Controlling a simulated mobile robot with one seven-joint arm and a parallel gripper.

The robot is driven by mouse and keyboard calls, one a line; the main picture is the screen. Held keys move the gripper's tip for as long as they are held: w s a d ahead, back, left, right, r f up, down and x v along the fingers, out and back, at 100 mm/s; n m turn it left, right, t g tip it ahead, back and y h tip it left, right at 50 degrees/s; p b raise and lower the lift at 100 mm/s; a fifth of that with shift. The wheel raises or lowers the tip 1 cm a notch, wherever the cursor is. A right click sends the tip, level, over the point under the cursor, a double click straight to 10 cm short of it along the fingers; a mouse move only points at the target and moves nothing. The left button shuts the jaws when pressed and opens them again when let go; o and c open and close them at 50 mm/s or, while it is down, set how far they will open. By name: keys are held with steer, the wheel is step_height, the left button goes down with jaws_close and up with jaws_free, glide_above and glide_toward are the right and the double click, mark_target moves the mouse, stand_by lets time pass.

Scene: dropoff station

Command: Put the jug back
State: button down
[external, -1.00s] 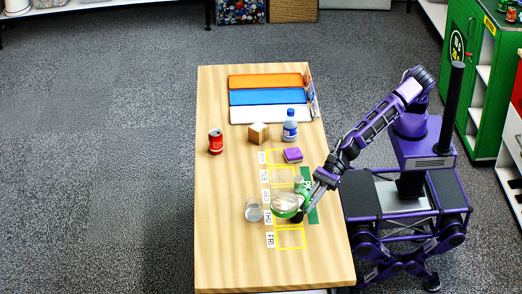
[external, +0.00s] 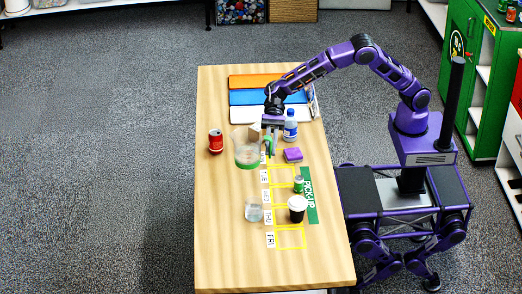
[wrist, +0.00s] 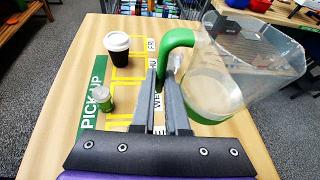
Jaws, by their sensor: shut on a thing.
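The jug (external: 246,152) is clear with a green bottom and a green handle. My gripper (external: 268,145) is shut on the handle, to the right of the jug body. In the wrist view the jug (wrist: 250,70) fills the right side, and its handle (wrist: 174,42) stands between my fingers (wrist: 160,90). The jug appears to be held above the table, left of the yellow-outlined squares; the exact height is hard to tell. In the external view my gripper and the jug partly hide a wooden block (external: 254,130) behind them.
Orange, blue (external: 258,97) and white trays lie at the far end. The table's left front is clear.

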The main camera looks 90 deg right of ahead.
steer(key=s+d+g, duration=0.1)
steer(key=d, duration=0.4)
steer(key=shift+n, duration=0.5)
steer(key=shift+s+d+f+b, duration=0.1)
steer(key=shift+f+b, duration=0.1)
steer(key=shift+f, duration=2.1)
steer(key=shift+d+f+b, duration=0.1)
steer(key=shift+f+b, duration=0.1)
steer(key=shift+f, duration=2.1)
steer(key=shift+f, duration=0.2)
steer(key=c, duration=0.9)
jaws_free()
